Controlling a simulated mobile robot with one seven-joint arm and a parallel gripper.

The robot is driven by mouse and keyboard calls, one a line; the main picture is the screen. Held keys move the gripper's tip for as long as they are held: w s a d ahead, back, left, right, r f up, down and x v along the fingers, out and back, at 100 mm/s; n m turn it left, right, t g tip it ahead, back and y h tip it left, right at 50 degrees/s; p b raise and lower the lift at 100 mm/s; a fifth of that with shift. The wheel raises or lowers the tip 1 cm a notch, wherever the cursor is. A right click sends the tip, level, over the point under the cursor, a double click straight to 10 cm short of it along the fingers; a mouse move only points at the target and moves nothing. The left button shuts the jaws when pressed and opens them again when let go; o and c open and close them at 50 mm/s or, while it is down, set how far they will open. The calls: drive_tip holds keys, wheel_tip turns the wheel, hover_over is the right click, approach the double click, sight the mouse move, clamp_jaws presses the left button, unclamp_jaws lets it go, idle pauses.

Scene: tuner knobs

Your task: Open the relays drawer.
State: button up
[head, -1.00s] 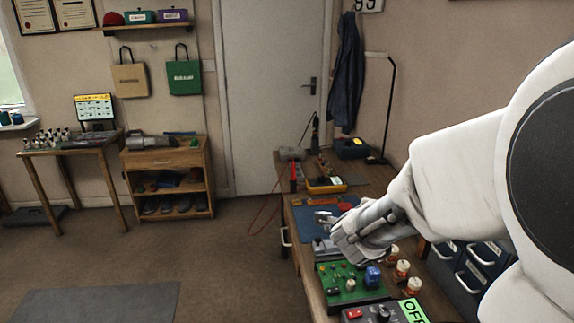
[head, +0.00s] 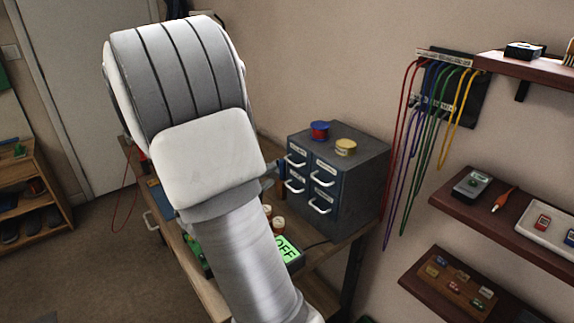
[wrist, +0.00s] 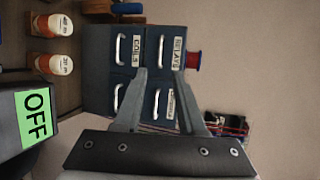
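The relays drawer (wrist: 168,46) is in a dark blue-grey cabinet (head: 362,185) on the bench. It bears a RELAYS label and a pale bar handle (wrist: 161,49), and looks shut. In the head view, this is the upper left drawer (head: 298,155), below the red and blue spool. The wrist view is turned sideways, so the coils drawer (wrist: 126,45) shows left of it. My gripper (wrist: 160,73) is open and empty, its two fingers pointing at the cabinet front. It appears short of the relays handle; contact cannot be judged. My arm hides most of the gripper in the head view.
A red and blue spool (head: 320,130) and a yellow spool (head: 346,147) stand on the cabinet. A green OFF sign (head: 287,249) and orange-white jars (head: 279,226) are near my arm. Coloured cables (head: 437,120) and shelves (head: 500,215) line the right wall.

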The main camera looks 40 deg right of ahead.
drive_tip(key=x, duration=1.1)
clamp_jaws()
idle(1.1)
